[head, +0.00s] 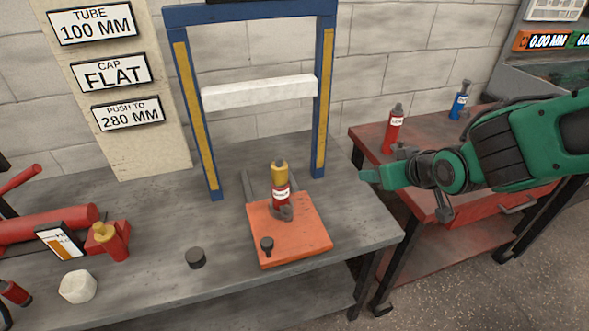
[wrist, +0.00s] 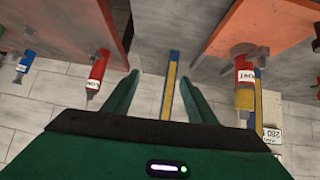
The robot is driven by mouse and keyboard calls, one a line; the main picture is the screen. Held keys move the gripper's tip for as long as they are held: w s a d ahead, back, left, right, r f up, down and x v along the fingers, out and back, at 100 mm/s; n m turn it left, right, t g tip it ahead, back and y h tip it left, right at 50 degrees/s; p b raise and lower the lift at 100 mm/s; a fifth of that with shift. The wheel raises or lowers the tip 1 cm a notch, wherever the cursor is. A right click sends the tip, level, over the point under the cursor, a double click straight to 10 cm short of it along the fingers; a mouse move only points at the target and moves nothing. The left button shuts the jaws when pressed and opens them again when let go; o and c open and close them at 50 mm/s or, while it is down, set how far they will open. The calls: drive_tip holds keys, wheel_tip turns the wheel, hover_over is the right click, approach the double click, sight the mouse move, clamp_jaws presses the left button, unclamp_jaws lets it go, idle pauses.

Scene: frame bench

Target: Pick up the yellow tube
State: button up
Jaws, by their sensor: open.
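The yellow tube (head: 279,172) stands upright on the orange plate (head: 305,243) under the blue frame, with a red, white-labelled lower part and a small dark piece at its foot. In the wrist view the yellow tube (wrist: 244,99) appears upside down, right of my fingers. My gripper (head: 370,177) is right of the tube and apart from it, above the gap between bench and cart. In the wrist view my gripper (wrist: 160,79) is open and empty, with a blue and yellow post showing between its fingers.
The blue frame (head: 178,75) with a white crossbar (head: 258,92) rises behind the tube. A red tube (head: 393,130) and a blue tube (head: 459,101) stand on the red cart at right. A black knob (head: 267,246) is on the plate's front; a dark puck (head: 195,258) lies left.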

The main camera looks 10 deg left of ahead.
sight(282, 165)
drive_tip(key=s+a+n+y, duration=0.1)
drive_tip(key=s+a+y, duration=0.1)
drive_tip(key=a, duration=0.4)
drive_tip(key=s+a+r+n+y, duration=0.1)
drive_tip(key=s+a+y, duration=0.1)
drive_tip(key=a, duration=0.4)
drive_tip(key=s+a+n+y, duration=0.1)
drive_tip(key=a, duration=0.6)
drive_tip(key=shift+s+r+y, duration=0.25)
drive_tip(key=shift+s+y, duration=0.15)
drive_tip(key=shift+n, duration=0.3)
drive_tip(key=x, duration=0.4)
drive_tip(key=shift+a, duration=0.2)
drive_tip(key=x, duration=0.6)
drive_tip(key=shift+w+a+f, duration=0.1)
drive_tip(key=shift+w+f, duration=0.05)
drive_tip(key=shift+c, duration=0.7)
drive_tip(key=c, duration=1.1)
